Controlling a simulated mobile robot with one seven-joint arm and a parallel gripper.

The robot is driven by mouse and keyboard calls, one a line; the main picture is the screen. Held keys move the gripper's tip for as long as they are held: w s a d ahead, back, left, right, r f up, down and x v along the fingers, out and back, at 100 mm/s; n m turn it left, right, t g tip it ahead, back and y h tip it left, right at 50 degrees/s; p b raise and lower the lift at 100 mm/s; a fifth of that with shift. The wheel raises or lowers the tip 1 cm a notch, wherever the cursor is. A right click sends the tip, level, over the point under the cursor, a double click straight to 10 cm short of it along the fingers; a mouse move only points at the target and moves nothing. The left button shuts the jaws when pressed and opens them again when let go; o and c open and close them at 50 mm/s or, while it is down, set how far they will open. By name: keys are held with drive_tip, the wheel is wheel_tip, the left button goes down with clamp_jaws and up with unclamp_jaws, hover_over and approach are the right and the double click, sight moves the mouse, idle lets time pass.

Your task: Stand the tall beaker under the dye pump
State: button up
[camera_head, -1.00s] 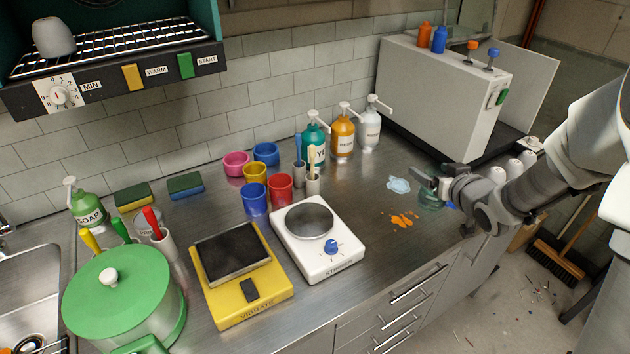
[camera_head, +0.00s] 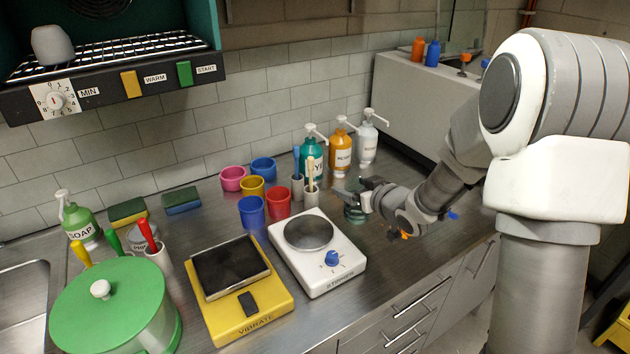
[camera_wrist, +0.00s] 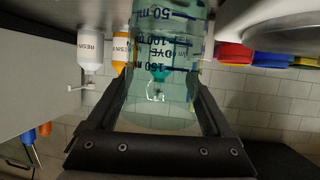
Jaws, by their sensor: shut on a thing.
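A clear beaker with dark volume marks (camera_wrist: 165,85) fills the middle of the wrist view. My gripper (camera_head: 352,193) is shut around it, a finger on either side. In the head view only a greenish part of the beaker (camera_head: 354,214) shows below the fingers; it looks upright, and I cannot tell whether its base touches the bench. The teal dye pump (camera_head: 314,155) stands to the left of and behind my gripper, near the wall. In the wrist view it shows through the beaker's glass. The beaker is apart from the pump, in front and to its right.
An orange pump (camera_head: 343,145) and a white pump (camera_head: 367,143) stand right of the dye pump. Stirrer holders (camera_head: 311,198) and coloured cups (camera_head: 279,203) are left of my gripper. A white stirrer plate (camera_head: 318,265) lies in front. My arm covers the bench's right part.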

approach(318, 164)
drive_tip(key=w+a, duration=0.1)
drive_tip(key=w, duration=0.1)
drive_tip(key=w+a, duration=0.1)
drive_tip(key=w, duration=0.1)
drive_tip(key=w+p, duration=0.1)
drive_tip(key=w, duration=0.1)
drive_tip(key=shift+a+r, duration=0.35)
drive_tip(key=shift+a, duration=0.05)
drive_tip(key=shift+w+f, duration=0.1)
drive_tip(key=shift+f, duration=1.65)
drive_tip(key=shift+f+b, duration=0.1)
drive_tip(key=shift+b, duration=0.25)
drive_tip(key=shift+f, duration=0.15)
drive_tip(key=o, duration=1.4)
drive_tip(key=shift+r, duration=0.3)
drive_tip(key=v, duration=1.2)
drive_tip(key=shift+r, duration=0.15)
